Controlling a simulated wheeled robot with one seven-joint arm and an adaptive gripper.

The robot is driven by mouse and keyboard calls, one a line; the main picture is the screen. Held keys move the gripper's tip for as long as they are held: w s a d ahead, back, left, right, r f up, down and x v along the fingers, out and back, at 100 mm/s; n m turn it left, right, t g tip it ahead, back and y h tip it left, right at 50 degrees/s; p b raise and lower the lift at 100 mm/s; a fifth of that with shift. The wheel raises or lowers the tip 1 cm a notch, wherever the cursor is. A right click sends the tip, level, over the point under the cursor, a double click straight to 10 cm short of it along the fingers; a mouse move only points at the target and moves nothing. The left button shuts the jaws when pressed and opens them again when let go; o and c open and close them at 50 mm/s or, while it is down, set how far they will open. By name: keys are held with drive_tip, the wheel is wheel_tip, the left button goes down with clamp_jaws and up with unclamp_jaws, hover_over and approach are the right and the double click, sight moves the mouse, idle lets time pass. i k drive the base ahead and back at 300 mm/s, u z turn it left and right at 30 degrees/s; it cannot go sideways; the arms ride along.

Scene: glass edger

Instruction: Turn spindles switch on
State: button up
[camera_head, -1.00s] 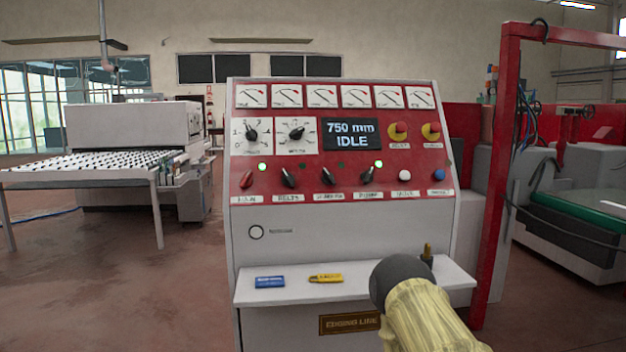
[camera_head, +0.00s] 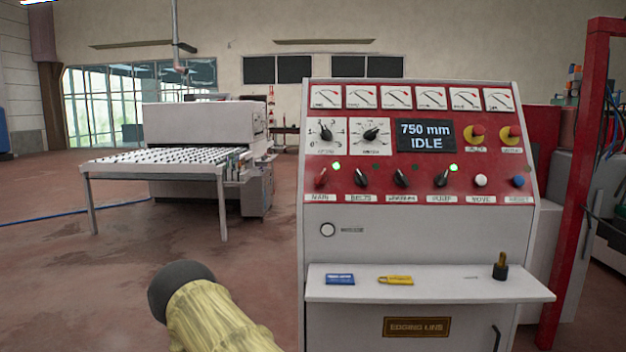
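The red control panel (camera_head: 348,205) stands right of centre. Its lower row has a red main switch (camera_head: 321,178), a black belts switch (camera_head: 361,177), a third black switch (camera_head: 401,177) and a black pump switch (camera_head: 441,177). The third switch's label is blurred; its place suits the spindles switch. Its handle leans up and left, like the belts handle; the main and pump handles lean up and right. Green lamps glow by main (camera_head: 336,165) and pump (camera_head: 454,167); none glows by the third switch. My gripper is not in view; only a yellow-sleeved part of my arm shows at lower left.
A white shelf (camera_head: 430,291) juts out below the panel, bearing a blue item (camera_head: 340,279), a yellow item (camera_head: 396,280) and a dark upright object (camera_head: 500,268). A roller table (camera_head: 155,166) stands at left. A red post (camera_head: 581,200) is at right. Floor at lower left is open.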

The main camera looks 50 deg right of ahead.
sight(401, 179)
drive_tip(key=u, duration=1.4)
drive_tip(key=i, duration=0.4)
drive_tip(key=z, duration=2.25)
